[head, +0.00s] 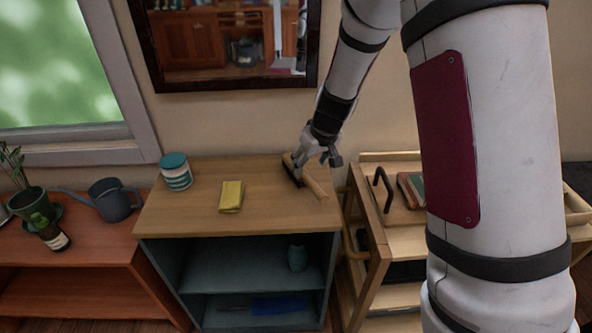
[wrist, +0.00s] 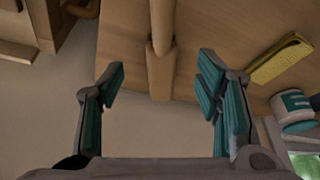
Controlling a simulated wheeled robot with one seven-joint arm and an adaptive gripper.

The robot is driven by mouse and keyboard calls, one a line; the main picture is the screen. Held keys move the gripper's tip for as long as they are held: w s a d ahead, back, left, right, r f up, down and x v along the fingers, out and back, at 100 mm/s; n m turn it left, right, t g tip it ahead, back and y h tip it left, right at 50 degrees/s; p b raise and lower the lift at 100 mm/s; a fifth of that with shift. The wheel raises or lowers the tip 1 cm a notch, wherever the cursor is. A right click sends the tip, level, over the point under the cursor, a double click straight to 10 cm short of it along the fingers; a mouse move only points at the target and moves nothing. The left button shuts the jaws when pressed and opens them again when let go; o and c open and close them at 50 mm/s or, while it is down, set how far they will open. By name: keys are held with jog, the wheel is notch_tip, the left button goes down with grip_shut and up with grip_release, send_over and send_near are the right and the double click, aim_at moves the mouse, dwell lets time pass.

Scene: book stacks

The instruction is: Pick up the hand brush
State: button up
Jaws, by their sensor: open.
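The hand brush (head: 315,186) lies on the right part of the wooden top of a low cabinet. It has a pale wooden handle and a head with dark bristles. In the wrist view the brush (wrist: 161,62) runs from the top edge down between my fingers, with its wider wooden head nearer to me. My gripper (head: 322,157) is over the brush by the wall. In the wrist view my gripper (wrist: 161,82) is open, with teal-padded fingers on either side of the brush and visible gaps. Contact cannot be told.
A yellow folded cloth (head: 231,196) and a teal-lidded striped jar (head: 176,172) stand left on the cabinet top (head: 268,208). A wooden cart (head: 374,240) with books is close on the right. A lower red-brown shelf (head: 95,240) holds a watering can (head: 112,200).

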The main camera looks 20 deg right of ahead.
aim_at(303, 173)
jog(key=x, duration=0.8)
jog(key=shift+w+a, duration=0.25)
jog(key=shift+w, duration=0.1)
grip_shut()
jog(key=shift+r, duration=0.5)
jog(key=v, duration=0.2)
jog(key=shift+r, duration=0.4)
jog(key=s+b, duration=0.1)
jog(key=s, duration=0.4)
jog(key=s+d+r+b, duration=0.1)
jog(key=s, duration=0.4)
jog(key=s+b, duration=0.1)
jog(key=s, duration=0.4)
jog(key=shift+d+r, duration=0.15)
jog(key=shift+d, duration=0.15)
